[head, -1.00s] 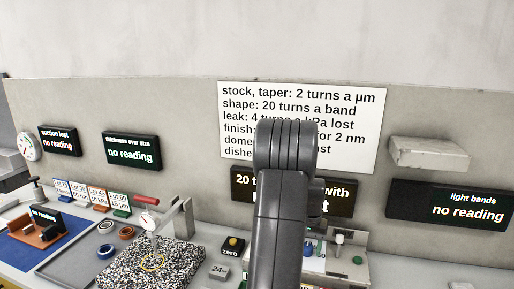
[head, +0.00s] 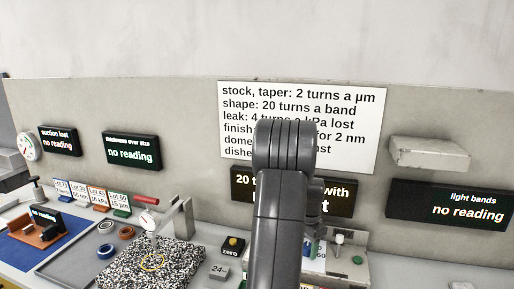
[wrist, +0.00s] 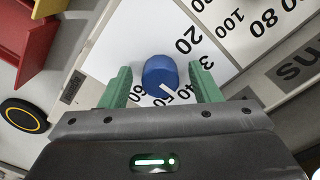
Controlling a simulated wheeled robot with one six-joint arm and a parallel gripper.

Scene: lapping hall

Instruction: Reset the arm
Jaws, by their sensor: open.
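My gripper (wrist: 162,80) shows in the wrist view with its two green fingers apart, one on each side of a blue knob (wrist: 158,70). The knob has a white pointer line and sits on a white dial plate (wrist: 135,38) printed with numbers. The fingers appear clear of the knob's sides. In the head view my dark grey arm stands in the middle, and it hides the gripper and much of the dial area.
A speckled block (head: 180,265) with a dial gauge stands left of my arm, near a black box with a yellow button (head: 233,244). A red part (wrist: 28,40) and a black round part with a yellow ring (wrist: 24,115) lie left in the wrist view. The wall sign (head: 350,130) is partly covered.

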